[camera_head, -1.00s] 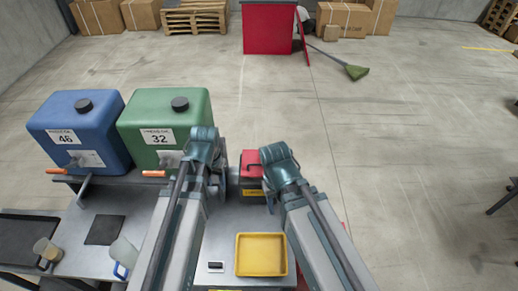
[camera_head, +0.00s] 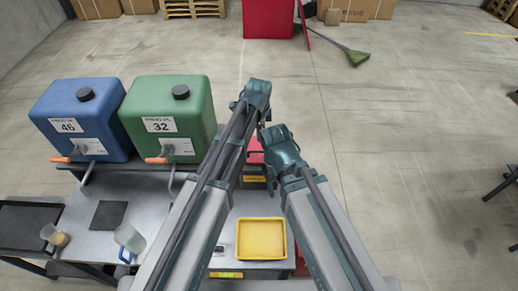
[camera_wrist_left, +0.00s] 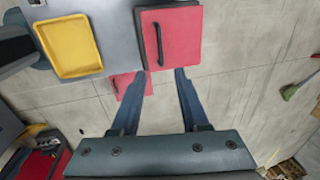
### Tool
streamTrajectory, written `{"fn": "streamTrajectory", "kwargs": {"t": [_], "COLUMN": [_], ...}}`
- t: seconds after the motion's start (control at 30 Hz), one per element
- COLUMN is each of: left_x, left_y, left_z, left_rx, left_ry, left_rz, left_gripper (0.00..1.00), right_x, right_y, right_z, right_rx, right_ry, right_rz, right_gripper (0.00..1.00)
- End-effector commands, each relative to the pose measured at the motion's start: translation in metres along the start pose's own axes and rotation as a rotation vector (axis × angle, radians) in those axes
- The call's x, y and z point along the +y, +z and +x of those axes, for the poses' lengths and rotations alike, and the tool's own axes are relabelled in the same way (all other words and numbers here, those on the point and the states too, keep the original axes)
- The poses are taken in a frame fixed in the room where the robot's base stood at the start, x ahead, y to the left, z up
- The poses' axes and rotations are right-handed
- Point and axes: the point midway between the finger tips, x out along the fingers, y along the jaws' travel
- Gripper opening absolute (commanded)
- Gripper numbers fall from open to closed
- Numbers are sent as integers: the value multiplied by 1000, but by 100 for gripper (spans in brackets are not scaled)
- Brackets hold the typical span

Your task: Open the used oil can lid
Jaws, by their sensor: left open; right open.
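The used oil can shows in the head view as a red lid (camera_head: 254,145) over a dark body with a yellow label, partly hidden behind my arms. In the left wrist view its flat red lid (camera_wrist_left: 178,38) has a black bar handle (camera_wrist_left: 158,45) along one side and looks closed. My left gripper (camera_wrist_left: 162,74) is open and empty, its fingertips near the lid's edge in that view. My right gripper (camera_head: 268,152) is beside the can on its right in the head view; its fingers are mostly hidden by the wrist.
A yellow tray (camera_head: 261,239) lies on the grey bench in front of the can. A blue tank (camera_head: 80,115) and a green tank (camera_head: 172,110) with taps stand at left. A jug (camera_head: 128,240) stands on the bench. Open floor lies beyond and right.

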Motion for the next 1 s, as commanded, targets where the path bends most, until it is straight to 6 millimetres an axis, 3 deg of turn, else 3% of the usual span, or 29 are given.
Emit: {"fn": "streamTrajectory", "kwargs": {"t": [0.27,1.0], "left_x": [1,1], "left_y": [0,0], "left_z": [21,125], "left_rx": [0,0], "left_ry": [0,0], "left_rz": [-3,-4], "left_gripper": [45,45], "right_x": [-2,-11], "right_y": [-1,-8], "right_z": [21,122], "right_rx": [1,4], "right_ry": [1,2], "right_rz": [-9,-13], "right_gripper": [50,50]}}
